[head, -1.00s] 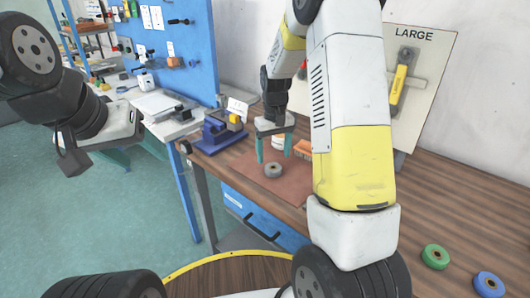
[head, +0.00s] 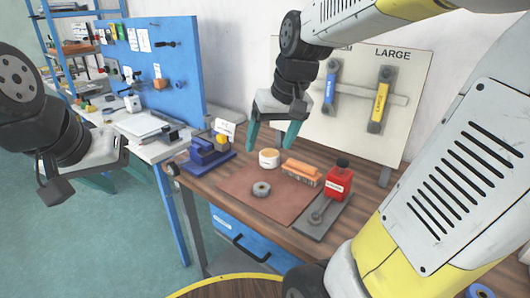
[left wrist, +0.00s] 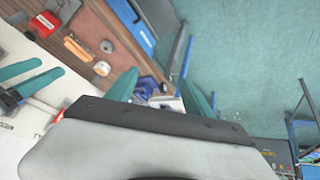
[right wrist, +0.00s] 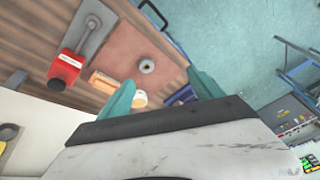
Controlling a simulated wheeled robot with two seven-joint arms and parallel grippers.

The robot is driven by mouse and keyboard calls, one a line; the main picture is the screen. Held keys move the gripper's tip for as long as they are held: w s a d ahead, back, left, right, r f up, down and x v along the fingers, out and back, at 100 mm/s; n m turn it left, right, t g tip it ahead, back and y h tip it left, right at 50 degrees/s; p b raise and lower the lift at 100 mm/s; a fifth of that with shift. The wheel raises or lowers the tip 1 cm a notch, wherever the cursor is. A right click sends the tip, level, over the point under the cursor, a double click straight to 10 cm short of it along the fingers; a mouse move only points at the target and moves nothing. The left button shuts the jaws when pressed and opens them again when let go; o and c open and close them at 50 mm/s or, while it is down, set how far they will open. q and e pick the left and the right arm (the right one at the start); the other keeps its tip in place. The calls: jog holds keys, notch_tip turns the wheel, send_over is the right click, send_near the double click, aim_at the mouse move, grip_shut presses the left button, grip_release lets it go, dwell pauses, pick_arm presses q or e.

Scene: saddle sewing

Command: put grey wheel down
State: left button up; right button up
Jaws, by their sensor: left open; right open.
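The grey wheel (head: 261,190) lies flat on the brown mat (head: 238,180) on the wooden bench. It also shows on the mat in the right wrist view (right wrist: 147,66) and in the left wrist view (left wrist: 106,47). My right gripper (head: 273,138) is open and empty in the air, above and behind the wheel, with its teal fingers spread and apart from it. My left gripper (head: 85,180) is at the far left, away from the bench; its open teal fingers show in the left wrist view (left wrist: 165,88).
Behind the mat are a round tin (head: 269,159) and an orange brush-like block (head: 301,172). A blue clamp device (head: 207,156) sits at left. A tool board (head: 350,100) stands behind.

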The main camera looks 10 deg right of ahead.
jog(key=s+a+t, duration=0.1)
jog(key=s+t, duration=0.1)
jog(key=s, duration=0.7)
jog(key=shift+s+r+m, duration=0.3)
jog(key=shift+r, duration=0.1)
